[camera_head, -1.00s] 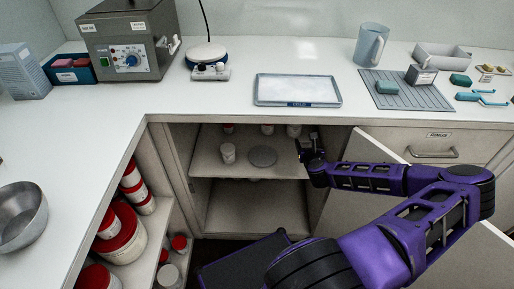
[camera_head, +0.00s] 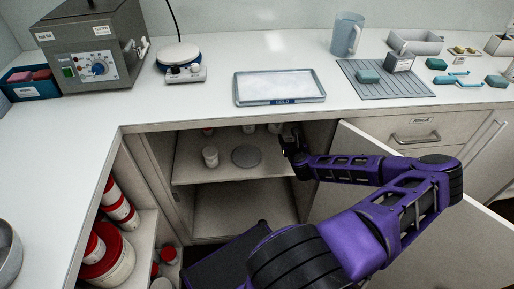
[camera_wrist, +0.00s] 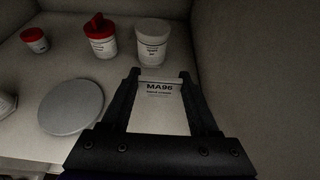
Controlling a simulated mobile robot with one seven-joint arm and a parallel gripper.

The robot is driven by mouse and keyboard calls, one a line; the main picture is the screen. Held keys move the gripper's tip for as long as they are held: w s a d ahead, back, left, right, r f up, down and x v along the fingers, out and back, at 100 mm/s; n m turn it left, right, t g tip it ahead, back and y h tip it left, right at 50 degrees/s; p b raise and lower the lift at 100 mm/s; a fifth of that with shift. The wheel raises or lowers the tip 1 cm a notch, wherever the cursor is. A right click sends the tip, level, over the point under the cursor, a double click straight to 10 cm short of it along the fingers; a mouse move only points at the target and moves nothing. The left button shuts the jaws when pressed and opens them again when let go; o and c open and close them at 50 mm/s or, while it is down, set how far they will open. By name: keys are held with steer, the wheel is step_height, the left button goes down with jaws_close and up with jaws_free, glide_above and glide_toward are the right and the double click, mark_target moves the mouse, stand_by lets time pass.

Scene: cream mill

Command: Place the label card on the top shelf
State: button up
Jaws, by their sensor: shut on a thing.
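My gripper (camera_wrist: 160,76) is shut on the label card (camera_wrist: 162,112), a white card printed "MA96" that shows between the two fingers in the wrist view. In the head view my gripper (camera_head: 292,143) is inside the open cabinet under the counter, at the right end of the top shelf (camera_head: 190,172). The shelf surface (camera_wrist: 62,62) also shows in the wrist view. I cannot tell whether the card touches the shelf. The card cannot be made out in the head view.
A grey disc (camera_wrist: 71,107) lies on the shelf left of my gripper. A white jar (camera_wrist: 152,42), a red-topped jar (camera_wrist: 101,38) and a small red-lidded jar (camera_wrist: 34,40) stand behind. The cabinet's side wall is close on the right. The open door (camera_head: 370,150) stands beside my arm.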

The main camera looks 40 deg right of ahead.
step_height(320, 180, down, 8)
steer(key=shift+f+b, duration=0.25)
steer(key=shift+b, duration=0.5)
steer(key=shift+f, duration=0.2)
steer(key=o, duration=1.3)
steer(key=shift+r, duration=0.15)
steer(key=shift+s+r, duration=0.15)
steer(key=shift+s, duration=0.1)
steer(key=p+v, duration=0.1)
steer(key=v, duration=1)
steer(key=shift+s+a, duration=0.2)
steer(key=shift+s, duration=0.05)
